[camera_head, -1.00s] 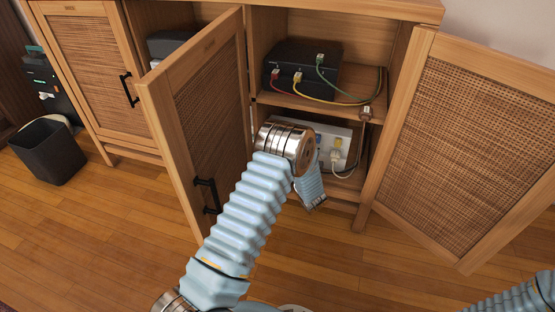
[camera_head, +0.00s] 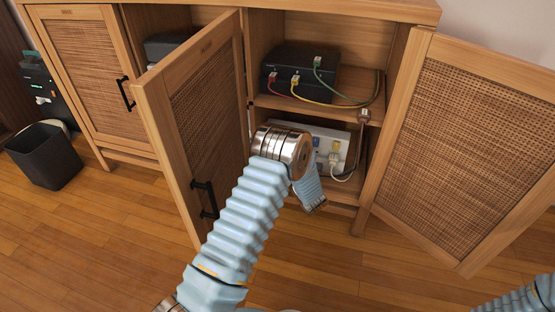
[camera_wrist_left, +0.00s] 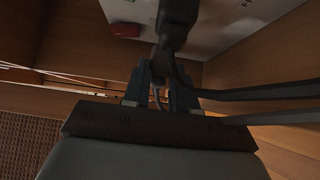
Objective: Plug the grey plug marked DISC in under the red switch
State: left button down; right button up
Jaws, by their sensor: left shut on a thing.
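My left gripper (camera_wrist_left: 162,88) is seen from behind in the left wrist view, its fingers closed around a dark grey plug (camera_wrist_left: 173,30). The plug's marking cannot be read. A dark cable bends from it to the right. The plug overlaps the white power strip (camera_wrist_left: 220,20) in this view; whether it touches or sits in a socket cannot be told. A red switch (camera_wrist_left: 124,31) is on the strip, left of the plug. In the head view the strip (camera_head: 345,139) lies on the lower shelf, and my arm hides the left gripper and part of the strip.
A black box (camera_head: 300,68) with red, yellow and green leads stands on the upper shelf. A white plug (camera_head: 332,158) is at the strip. Open doors (camera_head: 192,120) and (camera_head: 462,150) flank the compartment.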

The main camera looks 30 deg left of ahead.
pick_arm(q)
jog(key=shift+w+a+b, duration=0.25)
jog(key=shift+w+b, duration=0.55)
jog(key=shift+w, duration=0.3)
jog(key=c, duration=0.8)
grip_release()
jog(key=shift+d, duration=0.1)
jog(key=shift+v, duration=2.95)
jog(key=shift+s, duration=0.1)
